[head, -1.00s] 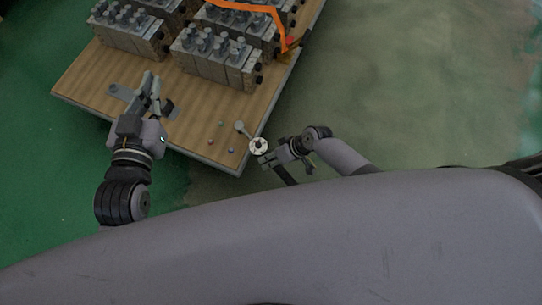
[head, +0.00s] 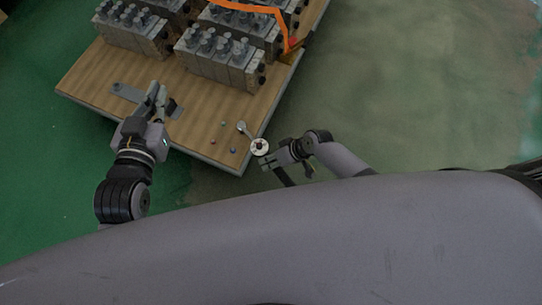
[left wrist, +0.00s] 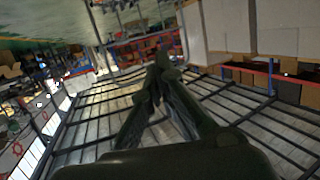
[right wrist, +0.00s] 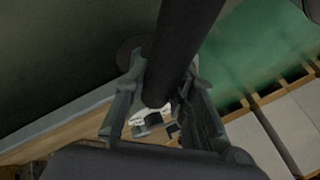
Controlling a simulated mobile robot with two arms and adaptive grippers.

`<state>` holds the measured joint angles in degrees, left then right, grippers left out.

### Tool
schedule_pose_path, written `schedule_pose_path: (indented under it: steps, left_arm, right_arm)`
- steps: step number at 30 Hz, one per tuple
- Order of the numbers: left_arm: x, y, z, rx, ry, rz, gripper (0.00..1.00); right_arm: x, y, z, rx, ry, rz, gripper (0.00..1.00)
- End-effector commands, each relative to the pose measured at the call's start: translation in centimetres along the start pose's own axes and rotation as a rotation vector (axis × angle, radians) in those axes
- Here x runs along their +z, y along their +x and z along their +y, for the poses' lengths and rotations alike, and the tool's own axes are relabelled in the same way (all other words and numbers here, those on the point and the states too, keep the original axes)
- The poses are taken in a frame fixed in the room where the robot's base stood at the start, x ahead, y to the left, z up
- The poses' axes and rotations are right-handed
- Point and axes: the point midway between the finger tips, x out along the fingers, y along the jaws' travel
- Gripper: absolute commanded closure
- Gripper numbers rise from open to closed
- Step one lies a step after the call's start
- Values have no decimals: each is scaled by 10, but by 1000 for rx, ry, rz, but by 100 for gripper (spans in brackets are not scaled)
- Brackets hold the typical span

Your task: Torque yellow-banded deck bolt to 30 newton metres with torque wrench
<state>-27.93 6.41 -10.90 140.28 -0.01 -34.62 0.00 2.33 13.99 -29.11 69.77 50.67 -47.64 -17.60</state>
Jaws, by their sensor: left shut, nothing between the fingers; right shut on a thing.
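The torque wrench is in my right gripper (head: 268,163). Its black handle (right wrist: 182,45) fills the upper middle of the right wrist view, between the fingers. In the head view its round white dial (head: 260,147) is at the deck's near corner, and its grey head end (head: 241,127) is over the wood. Small bolts (head: 233,151) with coloured marks stand near that corner; I cannot tell which has a yellow band. My left gripper (head: 158,90) is shut and empty above the deck's left part. Its closed fingers (left wrist: 160,65) also show in the left wrist view.
The wooden deck (head: 190,115) carries several grey valve blocks (head: 215,62) along its far side. A grey flat bar (head: 127,92) lies beside my left gripper. An orange strap (head: 275,15) crosses the blocks at the right. The floor right of the deck is clear.

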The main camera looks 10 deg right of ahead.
Motion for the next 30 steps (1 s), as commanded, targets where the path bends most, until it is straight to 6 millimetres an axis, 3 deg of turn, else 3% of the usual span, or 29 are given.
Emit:
schedule_pose_path:
  steps: [30]
  left_arm:
    - [48, -15, -5, -12, -1, -253, 100]
  right_arm:
    - [-1, 4, -11, 20, 54, 33, 100]
